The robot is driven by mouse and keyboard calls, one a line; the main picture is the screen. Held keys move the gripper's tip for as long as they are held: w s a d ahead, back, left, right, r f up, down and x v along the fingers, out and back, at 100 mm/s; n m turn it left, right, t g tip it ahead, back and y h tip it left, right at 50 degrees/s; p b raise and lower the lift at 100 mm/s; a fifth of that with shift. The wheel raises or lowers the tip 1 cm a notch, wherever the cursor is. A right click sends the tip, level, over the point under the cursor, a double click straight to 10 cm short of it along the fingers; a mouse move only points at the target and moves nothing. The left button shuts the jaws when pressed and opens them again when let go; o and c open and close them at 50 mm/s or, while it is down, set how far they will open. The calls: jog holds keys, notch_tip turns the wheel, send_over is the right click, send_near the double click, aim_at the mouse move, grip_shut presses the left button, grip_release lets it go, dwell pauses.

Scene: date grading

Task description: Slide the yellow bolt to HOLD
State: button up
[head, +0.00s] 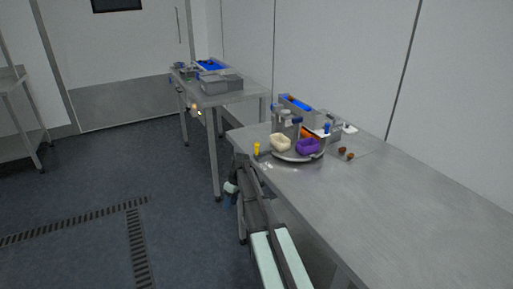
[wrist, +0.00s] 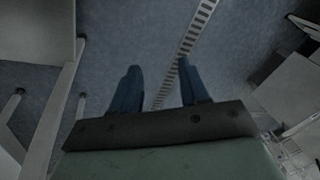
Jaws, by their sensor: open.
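A small yellow piece, which looks like the bolt (head: 256,149), stands at the left edge of the steel table (head: 400,210) in the head view. It is too small there to tell its position, and I cannot read a HOLD mark. My gripper (wrist: 157,76) shows two dark blue fingers spread apart in the wrist view, with only floor between them. The gripper is open and empty. In the head view my arm reaches up beside the table's left edge, and its end hangs below the tabletop, near and below the yellow piece. The bolt does not show in the wrist view.
A round grey tray (head: 298,157) near the bolt bears a cream bowl (head: 280,142) and a purple bowl (head: 308,147). Grey fixtures stand behind, and brown dates (head: 346,153) lie to the right. A second table (head: 235,98) stands beyond. The near tabletop is clear.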

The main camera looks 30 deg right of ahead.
jog(key=w+d+r+n+t, duration=0.1)
jog(key=w+d+r, duration=0.3)
jog(key=r, duration=0.5)
jog(key=w+d+r+n+t, duration=0.1)
jog(key=w+d+r, duration=0.25)
jog(key=r, duration=0.55)
jog(key=t, duration=0.1)
send_near(258, 144)
jog(key=shift+n, duration=0.4)
jog(key=x, duration=1.1)
jog(key=shift+w+f, duration=0.25)
jog(key=shift+c, duration=0.2)
